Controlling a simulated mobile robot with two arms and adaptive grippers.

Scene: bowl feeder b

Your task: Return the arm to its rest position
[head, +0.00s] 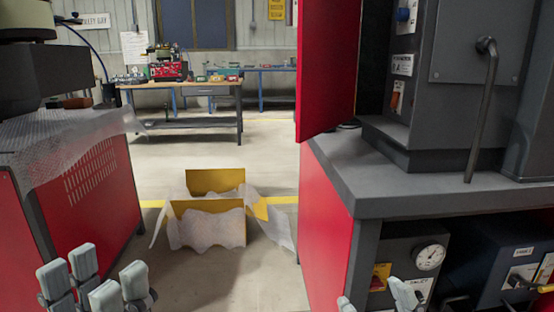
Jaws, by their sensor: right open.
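My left gripper (95,280) is at the bottom left edge of the head view. Its pale grey finger pads point up and stand apart, with nothing seen between them. My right gripper (375,302) is at the bottom edge, right of centre. Only its pale fingertips show, set apart and empty, in front of the right machine's lower shelf. The rest of both arms is out of view, so their overall pose is hidden.
A red cabinet (95,190) with bubble wrap (70,150) stands left. A red-and-grey machine (440,185) stands close on the right, its red door (328,65) open. An open yellow box (222,228) with wrapping lies on the floor between. A workbench (185,90) stands behind.

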